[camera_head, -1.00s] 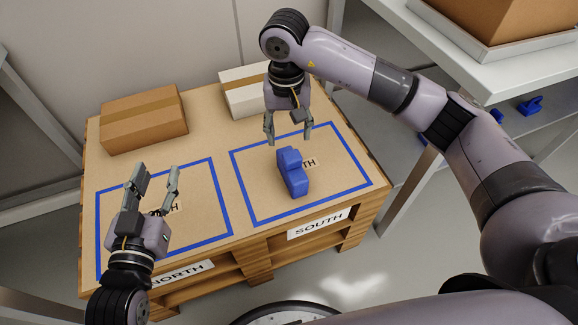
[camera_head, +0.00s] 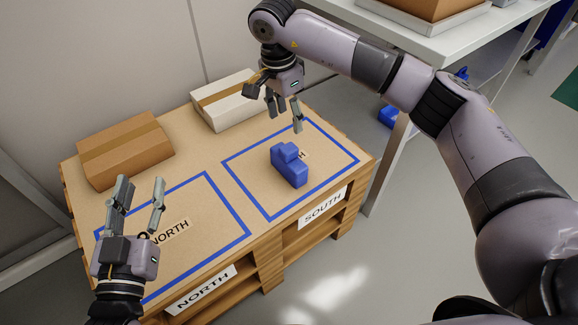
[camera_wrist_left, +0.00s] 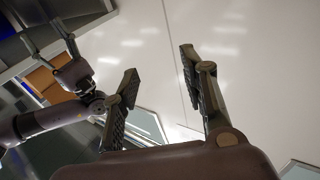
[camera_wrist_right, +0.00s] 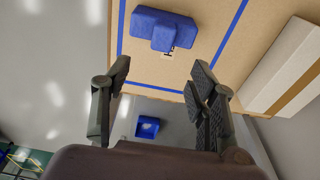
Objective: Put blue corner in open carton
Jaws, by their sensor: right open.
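The blue corner (camera_head: 290,168), a stepped blue block, lies inside the blue-outlined SOUTH square on the pallet top; it also shows in the right wrist view (camera_wrist_right: 163,30). My right gripper (camera_head: 285,113) is open and empty above the pallet, behind the blue corner and apart from it. My left gripper (camera_head: 141,190) is open and empty above the NORTH square. A brown carton (camera_head: 440,8) stands on the bench at the top right, its top cut off by the frame, so I cannot tell if it is open.
A taped brown carton (camera_head: 125,150) and a taped white carton (camera_head: 225,101) stand along the back of the pallet (camera_head: 200,160). The metal bench (camera_head: 450,38) is at the right, with a blue bin (camera_head: 389,117) beneath it. The NORTH square is bare.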

